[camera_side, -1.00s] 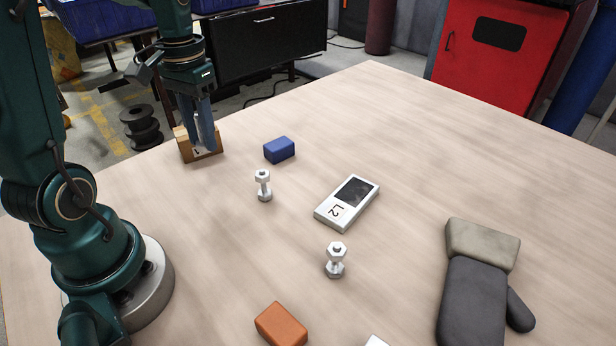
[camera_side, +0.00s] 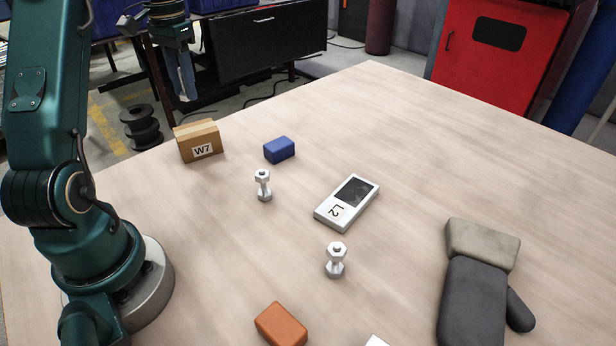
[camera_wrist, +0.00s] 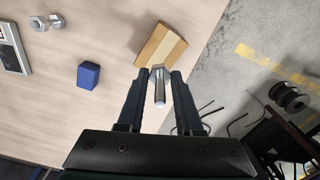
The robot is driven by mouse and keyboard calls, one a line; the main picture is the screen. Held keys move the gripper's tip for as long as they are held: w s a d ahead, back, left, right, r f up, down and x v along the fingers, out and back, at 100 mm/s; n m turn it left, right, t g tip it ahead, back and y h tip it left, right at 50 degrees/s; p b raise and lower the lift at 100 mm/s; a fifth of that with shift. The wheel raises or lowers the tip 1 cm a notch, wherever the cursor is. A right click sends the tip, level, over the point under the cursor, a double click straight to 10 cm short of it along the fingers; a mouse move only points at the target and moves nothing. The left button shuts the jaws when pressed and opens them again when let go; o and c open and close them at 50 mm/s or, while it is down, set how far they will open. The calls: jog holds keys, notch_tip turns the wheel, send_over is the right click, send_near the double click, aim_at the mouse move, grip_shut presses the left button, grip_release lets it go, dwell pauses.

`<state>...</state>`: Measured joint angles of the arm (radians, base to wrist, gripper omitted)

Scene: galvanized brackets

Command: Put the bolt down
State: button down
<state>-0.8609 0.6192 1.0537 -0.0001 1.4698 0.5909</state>
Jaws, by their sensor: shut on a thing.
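A silver bolt (camera_wrist: 160,88) with a hex head is held between the two dark fingers of my gripper (camera_wrist: 160,75) in the wrist view. My gripper is shut on the bolt. In the side view my gripper (camera_side: 187,97) hangs at the upper left, raised clear of the table and above the cardboard box marked W7 (camera_side: 183,142). The held bolt cannot be made out in the side view.
The table's edge runs just behind the box. Much of the right and far table is bare.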

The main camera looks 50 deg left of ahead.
aim_at(195, 129)
jog(key=shift+f, duration=3.5)
jog(key=shift+f, duration=0.1)
jog(key=c, duration=0.6)
grip_release()
jog(key=shift+o, duration=0.2)
